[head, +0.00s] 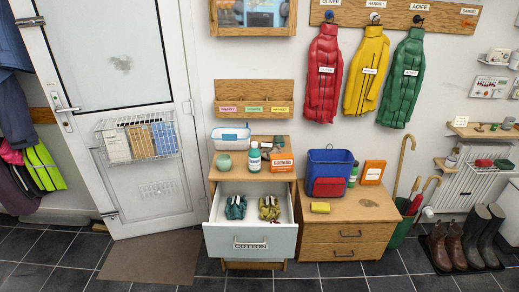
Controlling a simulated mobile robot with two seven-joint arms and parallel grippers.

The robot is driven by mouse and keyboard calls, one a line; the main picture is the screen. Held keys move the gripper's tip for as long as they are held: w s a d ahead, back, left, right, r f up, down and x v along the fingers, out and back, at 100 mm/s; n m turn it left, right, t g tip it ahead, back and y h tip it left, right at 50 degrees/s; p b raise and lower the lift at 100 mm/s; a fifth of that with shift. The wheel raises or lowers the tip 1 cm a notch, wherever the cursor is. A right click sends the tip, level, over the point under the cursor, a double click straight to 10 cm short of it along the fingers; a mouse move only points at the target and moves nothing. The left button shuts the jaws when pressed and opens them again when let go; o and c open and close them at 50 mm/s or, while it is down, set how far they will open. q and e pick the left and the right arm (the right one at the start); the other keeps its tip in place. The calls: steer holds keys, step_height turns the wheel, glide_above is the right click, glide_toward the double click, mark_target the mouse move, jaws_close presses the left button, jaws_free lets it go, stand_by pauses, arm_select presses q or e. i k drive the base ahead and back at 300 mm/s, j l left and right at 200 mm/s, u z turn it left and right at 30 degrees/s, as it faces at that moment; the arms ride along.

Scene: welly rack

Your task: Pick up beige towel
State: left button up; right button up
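I cannot clearly make out a beige towel in the head view. An open drawer (250,240) with a pale front labelled "COTTON" holds two folded cloth bundles. The left one is a teal bundle (235,208) with a light band. The right one is an olive-yellow bundle (269,209), also with a light band. They lie side by side, apart from each other, on the drawer's white floor. Neither of my grippers is in view.
A brown mat (150,258) lies on the tiled floor.

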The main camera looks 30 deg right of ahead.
mark_target(265, 148)
steer(key=i+l+u, duration=0.1)
steer(key=l, duration=0.25)
steer(key=i+l, duration=0.2)
steer(key=l, duration=0.2)
steer(key=i+l+u, duration=0.15)
steer(key=l, duration=0.25)
steer(key=i+l+u, duration=0.1)
steer(key=l, duration=0.25)
steer(key=i+l, duration=0.15)
steer(key=l, duration=0.3)
steer(key=j+u, duration=0.05)
